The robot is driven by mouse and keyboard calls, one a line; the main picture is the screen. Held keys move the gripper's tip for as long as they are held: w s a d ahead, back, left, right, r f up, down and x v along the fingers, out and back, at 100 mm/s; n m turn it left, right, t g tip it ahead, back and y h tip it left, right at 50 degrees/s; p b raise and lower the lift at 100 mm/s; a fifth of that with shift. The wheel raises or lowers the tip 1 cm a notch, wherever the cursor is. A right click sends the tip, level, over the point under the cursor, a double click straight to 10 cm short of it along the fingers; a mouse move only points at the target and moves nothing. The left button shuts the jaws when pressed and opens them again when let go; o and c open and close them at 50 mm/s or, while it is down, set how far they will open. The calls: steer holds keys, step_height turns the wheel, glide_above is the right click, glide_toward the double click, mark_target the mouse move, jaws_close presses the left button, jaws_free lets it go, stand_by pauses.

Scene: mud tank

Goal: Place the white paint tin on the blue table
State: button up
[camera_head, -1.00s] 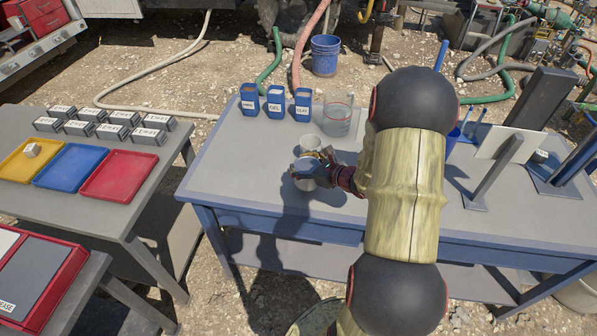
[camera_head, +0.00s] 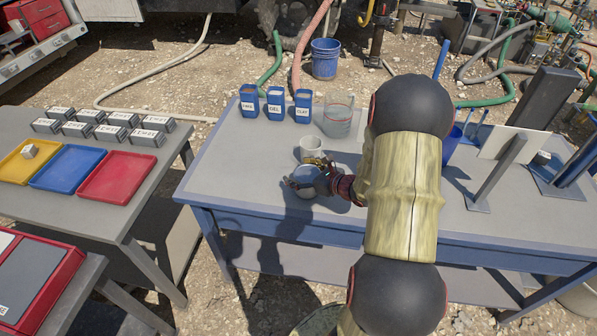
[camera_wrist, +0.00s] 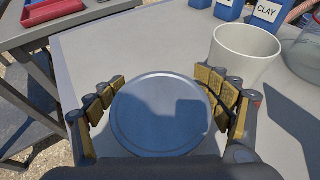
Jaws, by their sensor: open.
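The white paint tin, its round lid (camera_wrist: 160,113) facing up in the wrist view, sits between the fingers of my gripper (camera_wrist: 166,105). The fingers are spread on either side of the lid, with slim gaps. In the head view the tin (camera_head: 306,188) appears to stand upright on the blue table (camera_head: 240,165), near its front edge. My gripper (camera_head: 308,178) reaches in from the right and partly covers it. The tin's lower side is mostly hidden in the wrist view.
A white mug (camera_head: 311,148) stands just behind the tin. A clear glass jug (camera_head: 338,120) and three blue containers (camera_head: 275,103) stand farther back. Upright panels (camera_head: 495,165) stand at the right. Free tabletop lies left of the tin. A grey table with trays (camera_head: 68,167) is at left.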

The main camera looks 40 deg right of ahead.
steer(key=shift+o, duration=0.3)
steer(key=shift+r, duration=0.15)
steer(key=shift+s+d+r, duration=0.1)
steer(key=shift+s+r, duration=0.1)
steer(key=shift+s, duration=0.1)
steer(key=p+v, duration=0.4)
steer(key=v, duration=0.7)
steer(key=s+a+r+n+g+y, duration=0.1)
steer(key=a+r+n+g+y, duration=0.3)
steer(key=a+n, duration=0.7)
steer(key=s+a+r+n+g+y, duration=0.2)
steer(key=a+r+n+g, duration=0.35)
steer(key=a, duration=0.85)
steer(key=s+a+r+n+t+h, duration=0.1)
steer(key=s+a+r+n+h, duration=0.2)
steer(key=n, duration=1.5)
steer(key=s+r+h, duration=0.4)
steer(key=s+r, duration=0.3)
steer(key=r, duration=0.1)
steer(key=shift+s+a+r+t+h, duration=0.2)
steer(key=shift+a+r+t+h, duration=0.1)
steer(key=shift+r+t, duration=0.1)
